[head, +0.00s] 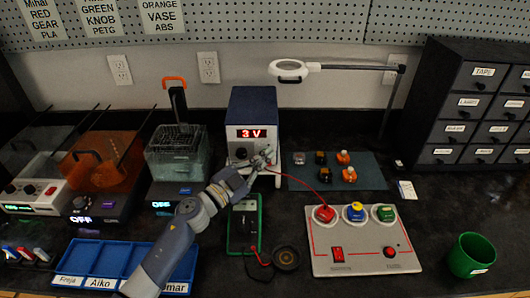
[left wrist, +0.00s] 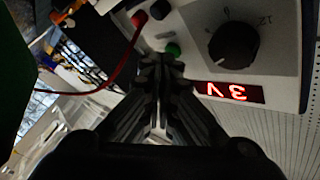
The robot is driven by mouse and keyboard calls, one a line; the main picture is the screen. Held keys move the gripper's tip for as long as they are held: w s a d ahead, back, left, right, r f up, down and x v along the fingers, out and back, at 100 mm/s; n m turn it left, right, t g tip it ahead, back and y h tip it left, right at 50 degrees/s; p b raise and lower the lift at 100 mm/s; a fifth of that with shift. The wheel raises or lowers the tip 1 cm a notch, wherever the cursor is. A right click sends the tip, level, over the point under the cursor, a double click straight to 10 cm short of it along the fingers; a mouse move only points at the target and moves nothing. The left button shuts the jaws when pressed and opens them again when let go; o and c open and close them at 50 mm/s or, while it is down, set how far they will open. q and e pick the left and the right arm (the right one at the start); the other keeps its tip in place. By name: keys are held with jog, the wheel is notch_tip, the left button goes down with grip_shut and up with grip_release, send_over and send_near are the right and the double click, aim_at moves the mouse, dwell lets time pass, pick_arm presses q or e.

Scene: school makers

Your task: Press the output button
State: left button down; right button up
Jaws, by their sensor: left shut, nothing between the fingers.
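The power supply (head: 252,112) is a blue-topped box with a white front and a red "3 V" display (head: 251,133). In the left wrist view its front shows the display (left wrist: 235,92), a large black knob (left wrist: 234,44) and a small green round button or terminal (left wrist: 173,49). My left gripper (head: 265,157) is shut and empty in front of the lower part of the supply. In the left wrist view its fingertips (left wrist: 160,62) are close to the green piece; I cannot tell whether they touch. My right gripper is not in view.
A red lead runs from the supply to the panel (head: 365,235) with red, blue and green buttons. A green multimeter (head: 245,224) lies below the gripper. A blue tray (head: 101,256) is at front left, a green cup (head: 471,255) at right.

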pick_arm(q)
jog(key=shift+w, duration=0.1)
dwell(0.3)
jog(key=shift+s+p, duration=0.45)
jog(key=shift+s, duration=0.2)
jog(key=s+p, duration=0.3)
jog(key=s, duration=0.3)
dwell(0.4)
